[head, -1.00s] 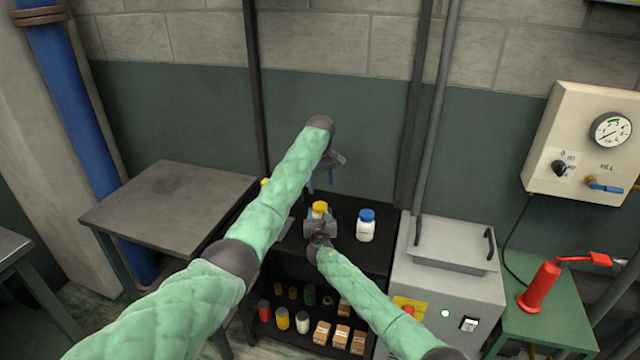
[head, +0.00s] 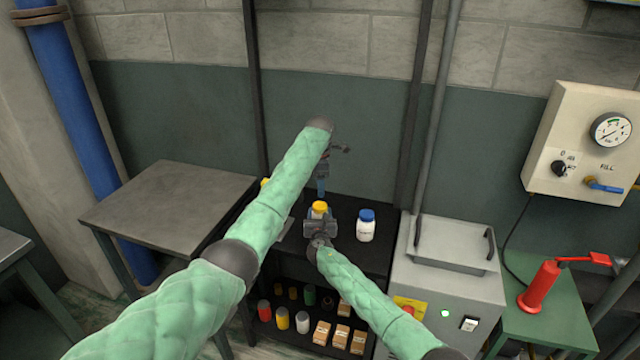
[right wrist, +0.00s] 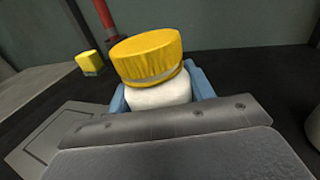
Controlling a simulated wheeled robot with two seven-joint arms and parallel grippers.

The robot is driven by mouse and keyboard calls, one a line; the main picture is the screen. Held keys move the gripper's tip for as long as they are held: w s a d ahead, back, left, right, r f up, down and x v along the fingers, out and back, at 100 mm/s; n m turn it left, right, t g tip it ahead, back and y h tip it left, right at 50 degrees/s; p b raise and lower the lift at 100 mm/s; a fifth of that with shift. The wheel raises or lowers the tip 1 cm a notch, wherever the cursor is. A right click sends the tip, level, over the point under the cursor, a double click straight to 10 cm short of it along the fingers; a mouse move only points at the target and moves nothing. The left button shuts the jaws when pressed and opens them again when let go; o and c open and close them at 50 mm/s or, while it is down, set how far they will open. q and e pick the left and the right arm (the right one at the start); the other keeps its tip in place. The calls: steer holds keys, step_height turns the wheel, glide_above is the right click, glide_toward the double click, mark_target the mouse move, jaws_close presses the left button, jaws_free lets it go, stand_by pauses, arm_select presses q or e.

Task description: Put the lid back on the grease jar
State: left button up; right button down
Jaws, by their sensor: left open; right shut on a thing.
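The grease jar (right wrist: 160,94) is white and stands between the blue fingers of my right gripper (head: 320,216), which is shut on it. A yellow lid (right wrist: 146,58) sits on top of the jar, with a thin grey band under its rim. I cannot tell whether it is fully tightened. In the head view the yellow lid (head: 319,207) shows just above the right gripper. My left gripper (head: 321,186) is open and empty, just above the lid and apart from it. My left forearm hides part of the shelf top.
A white jar with a blue lid (head: 366,225) stands right of the grease jar on the black shelf unit (head: 385,258). A yellow block (right wrist: 90,63) lies behind it. Lower down are several bottles and boxes (head: 322,332). A grey machine (head: 445,280) stands at right.

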mark_target(320, 205)
arm_select(q)
steer(key=shift+f, duration=0.1)
steer(key=shift+f, duration=3.95)
steer(key=c, duration=1)
